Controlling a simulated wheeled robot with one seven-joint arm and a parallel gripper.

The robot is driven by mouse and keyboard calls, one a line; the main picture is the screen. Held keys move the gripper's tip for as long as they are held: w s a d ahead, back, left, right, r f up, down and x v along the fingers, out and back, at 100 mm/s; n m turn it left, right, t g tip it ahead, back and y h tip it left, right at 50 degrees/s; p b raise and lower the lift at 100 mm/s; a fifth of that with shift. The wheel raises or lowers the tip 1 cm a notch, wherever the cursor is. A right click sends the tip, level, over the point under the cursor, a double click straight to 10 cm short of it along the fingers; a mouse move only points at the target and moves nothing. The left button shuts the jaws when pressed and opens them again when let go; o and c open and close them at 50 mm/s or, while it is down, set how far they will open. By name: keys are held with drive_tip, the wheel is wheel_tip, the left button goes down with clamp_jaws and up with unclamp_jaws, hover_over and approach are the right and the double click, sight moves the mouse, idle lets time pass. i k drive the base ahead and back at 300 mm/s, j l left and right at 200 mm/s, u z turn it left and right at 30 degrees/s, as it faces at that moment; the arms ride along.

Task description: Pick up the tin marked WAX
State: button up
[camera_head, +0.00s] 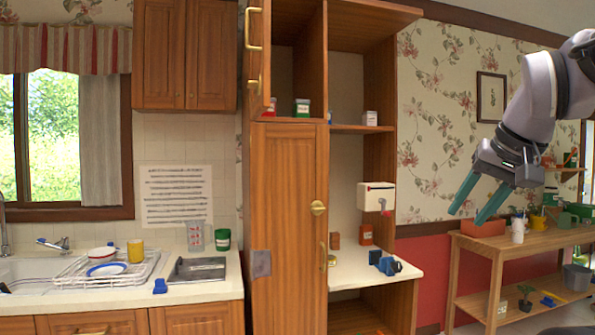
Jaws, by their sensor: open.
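My gripper (467,217) hangs at the upper right with its two teal fingers apart and nothing between them. It is in front of the floral wall, right of the tall wooden cabinet. No label is legible as WAX. Several small containers could be tins: a green one (222,240) on the sink counter, a green-and-white one (302,108) and a red one (271,107) on the cabinet's upper shelf, a white-and-red one (370,118) on the open shelf, and an orange-brown one (366,235) on the right counter. My gripper is apart from all of them.
The cabinet's upper door (254,60) stands open. A blue device (385,263) sits on the right counter below a white wall box (376,196). A wooden bench (520,243) with pots stands right. A dish rack (105,270) is by the sink.

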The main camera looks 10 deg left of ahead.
sight(270, 113)
drive_tip(key=i+u, duration=0.35)
drive_tip(key=i+l+u, duration=0.1)
drive_tip(key=i+u, duration=0.2)
drive_tip(key=k+j, duration=0.05)
